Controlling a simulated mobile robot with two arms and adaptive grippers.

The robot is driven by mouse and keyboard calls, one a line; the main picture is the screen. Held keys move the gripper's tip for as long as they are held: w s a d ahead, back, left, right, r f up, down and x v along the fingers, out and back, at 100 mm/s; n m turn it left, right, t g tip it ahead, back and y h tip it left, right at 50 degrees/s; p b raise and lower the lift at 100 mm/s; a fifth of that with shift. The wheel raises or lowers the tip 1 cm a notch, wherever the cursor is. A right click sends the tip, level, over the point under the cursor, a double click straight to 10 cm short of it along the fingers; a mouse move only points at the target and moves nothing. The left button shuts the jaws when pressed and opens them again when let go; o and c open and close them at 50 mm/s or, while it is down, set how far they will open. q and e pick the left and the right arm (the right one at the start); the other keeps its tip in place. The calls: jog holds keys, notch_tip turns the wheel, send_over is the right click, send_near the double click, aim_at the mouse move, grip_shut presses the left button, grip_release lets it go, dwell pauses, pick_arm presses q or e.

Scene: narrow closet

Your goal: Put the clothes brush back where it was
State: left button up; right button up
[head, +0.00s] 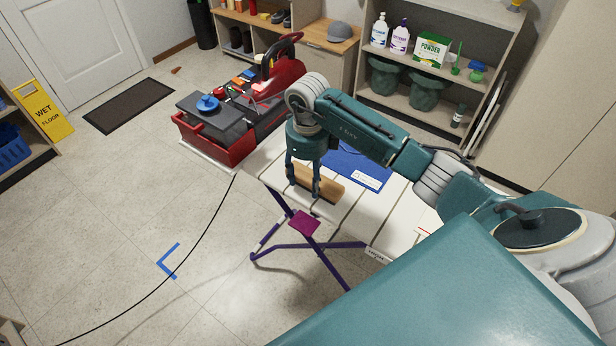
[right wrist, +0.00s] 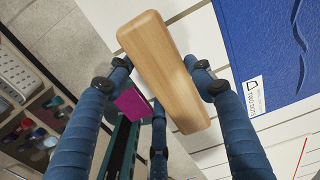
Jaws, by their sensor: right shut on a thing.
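The clothes brush shows as a wooden block (head: 328,184) at the near left end of the slatted white table (head: 395,222) in the head view. In the right wrist view the brush (right wrist: 165,72) lies lengthwise between the fingers, its plain wooden face towards the camera. Its bristle side is hidden. My right gripper (head: 303,180) reaches down over the brush, fingers on both sides of it, shut on it; the fingers also show in the right wrist view (right wrist: 162,80). I cannot tell whether the brush touches the slats. My left gripper is not in view.
A blue folder (head: 352,164) with a white label lies beside the brush. A red toolbox (head: 238,125) stands beyond the table's left end. A black cable (head: 190,262) and blue tape corner (head: 165,262) mark the floor at left. Shelves (head: 440,75) stand behind.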

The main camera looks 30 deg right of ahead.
aim_at(308, 177)
jog(key=o, duration=1)
jog(key=shift+f, duration=0.1)
jog(key=shift+r, duration=0.2)
jog(key=shift+w+r, duration=0.1)
jog(key=shift+r, duration=0.1)
notch_tip(308, 177, up, 12)
jog(key=b, duration=0.3)
jog(key=shift+f, duration=0.25)
